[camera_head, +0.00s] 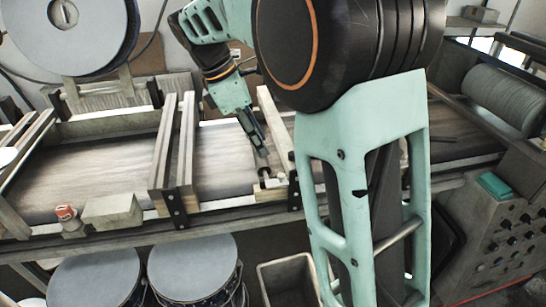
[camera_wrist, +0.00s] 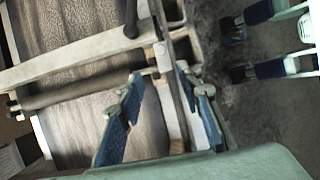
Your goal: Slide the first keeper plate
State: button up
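My gripper (camera_head: 263,154) points down at the front rail of the conveyor, near the foot of a wooden cross frame. Just below its fingertips is a small pale fitting (camera_head: 271,186) with a dark knob, which may be the keeper plate; I cannot tell for sure. In the wrist view my gripper (camera_wrist: 166,88) has its two blue fingers wide apart. A narrow pale strip (camera_wrist: 168,112) and the rail lie between them in the picture. I see nothing clearly held. Contact between the fingers and the fitting cannot be told.
The streaked conveyor belt (camera_head: 90,178) runs behind the front rail. A pale block (camera_head: 112,211) and a small red-and-white container (camera_head: 68,217) stand at the left front. Lidded drums (camera_head: 192,266) and an open bin (camera_head: 288,277) stand below. A control cabinet (camera_head: 490,225) stands at right.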

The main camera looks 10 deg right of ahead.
aim_at(280, 175)
jog(key=x, duration=1.1)
jog(key=shift+d+b, duration=0.3)
jog(key=shift+b, duration=0.05)
jog(key=shift+c, duration=0.7)
grip_shut()
